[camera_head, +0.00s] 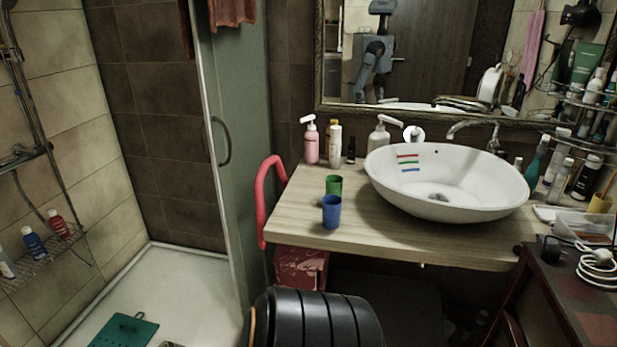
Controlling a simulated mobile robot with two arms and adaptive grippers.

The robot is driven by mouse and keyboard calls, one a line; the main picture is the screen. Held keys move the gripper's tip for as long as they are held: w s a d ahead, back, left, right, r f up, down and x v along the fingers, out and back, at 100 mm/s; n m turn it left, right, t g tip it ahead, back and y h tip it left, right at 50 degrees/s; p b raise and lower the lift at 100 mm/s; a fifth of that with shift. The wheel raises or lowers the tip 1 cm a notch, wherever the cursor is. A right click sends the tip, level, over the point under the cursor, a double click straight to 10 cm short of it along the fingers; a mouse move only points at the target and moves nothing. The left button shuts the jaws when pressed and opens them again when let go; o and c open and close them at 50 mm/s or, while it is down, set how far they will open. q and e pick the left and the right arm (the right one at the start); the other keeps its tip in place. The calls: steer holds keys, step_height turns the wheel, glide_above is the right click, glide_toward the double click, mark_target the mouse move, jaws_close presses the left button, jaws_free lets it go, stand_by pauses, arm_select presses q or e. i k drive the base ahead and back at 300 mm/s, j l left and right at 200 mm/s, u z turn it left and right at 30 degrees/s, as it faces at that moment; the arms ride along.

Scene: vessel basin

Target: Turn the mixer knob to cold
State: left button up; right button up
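A small white round fitting (413,134) sits on the wall behind the back left rim of the white basin (470,185). It appears to be the mixer knob, with a small darker spot near its middle. Its turn position is too small to read. A metal spout (468,128) comes out of the wall to its right, above the back of the basin. Short red, green and blue stripes mark the basin's inner left wall. Neither of my grippers shows directly in the head view.
A green cup (334,185) and a blue cup (331,211) stand on the wooden counter (300,225) left of the basin. A pink bottle (311,142) and a white pump bottle (379,137) stand behind. A red rail (265,200) borders the counter's left end. Bottles crowd the right.

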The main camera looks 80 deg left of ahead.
mark_target(415, 132)
steer(key=u, duration=2.55)
steer(key=i+j, duration=0.15)
steer(key=i, duration=0.4)
steer(key=i+j+z, duration=0.1)
steer(key=i, duration=0.45)
